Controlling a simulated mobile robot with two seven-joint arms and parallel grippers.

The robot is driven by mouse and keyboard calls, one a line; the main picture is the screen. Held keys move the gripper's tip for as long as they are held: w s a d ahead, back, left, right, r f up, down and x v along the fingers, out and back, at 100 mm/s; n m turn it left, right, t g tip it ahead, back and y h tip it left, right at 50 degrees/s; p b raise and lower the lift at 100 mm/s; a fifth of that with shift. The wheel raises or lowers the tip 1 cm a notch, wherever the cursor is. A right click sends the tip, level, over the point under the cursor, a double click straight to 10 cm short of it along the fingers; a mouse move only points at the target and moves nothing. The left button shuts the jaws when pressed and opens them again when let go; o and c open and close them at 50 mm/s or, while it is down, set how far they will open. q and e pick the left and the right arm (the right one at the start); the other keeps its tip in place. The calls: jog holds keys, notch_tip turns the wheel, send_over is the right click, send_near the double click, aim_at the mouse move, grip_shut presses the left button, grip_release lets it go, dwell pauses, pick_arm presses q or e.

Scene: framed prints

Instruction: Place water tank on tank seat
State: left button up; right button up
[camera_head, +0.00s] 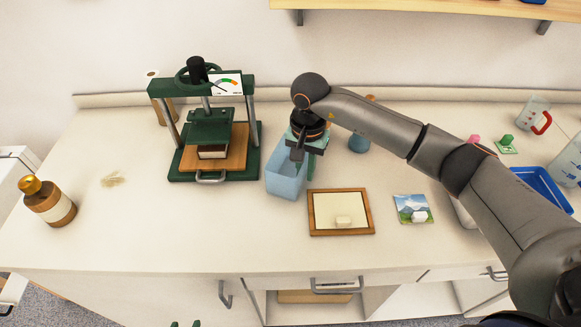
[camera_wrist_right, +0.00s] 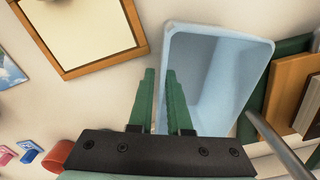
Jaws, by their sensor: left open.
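The water tank, a light blue open-topped box (camera_head: 286,178), stands upright at the middle of the counter, right of the green press. It also shows from above in the right wrist view (camera_wrist_right: 215,75). My right gripper (camera_head: 298,150) reaches down at its rim. In the right wrist view its green fingers (camera_wrist_right: 160,85) are close together, one on each side of the tank's near wall, shut on it. I cannot identify a tank seat for certain.
A green press (camera_head: 212,125) stands left of the tank. A wooden frame (camera_head: 341,233) and a small landscape print (camera_head: 405,203) lie to its right. A brown bottle (camera_head: 48,203) is at far left, a blue tray (camera_head: 548,190) at right. The front left counter is clear.

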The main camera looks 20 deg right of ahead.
grip_shut()
jog(key=shift+r, duration=0.15)
dwell(1.1)
jog(key=shift+w+r, duration=0.1)
jog(key=shift+r, duration=0.55)
jog(key=s+a+r+b, duration=0.1)
jog(key=s+a+r, duration=0.2)
jog(key=s+r, duration=0.3)
jog(key=s+a+r+b, duration=0.1)
jog(key=s+a+r, duration=0.2)
jog(key=s+r, duration=0.35)
jog(key=d+f+n+p, duration=0.3)
jog(key=d+n+p, duration=0.1)
jog(key=d+n, duration=0.3)
jog(key=shift+w+d+n, duration=0.2)
jog(key=shift+d+n, duration=0.2)
jog(key=shift+f, duration=0.1)
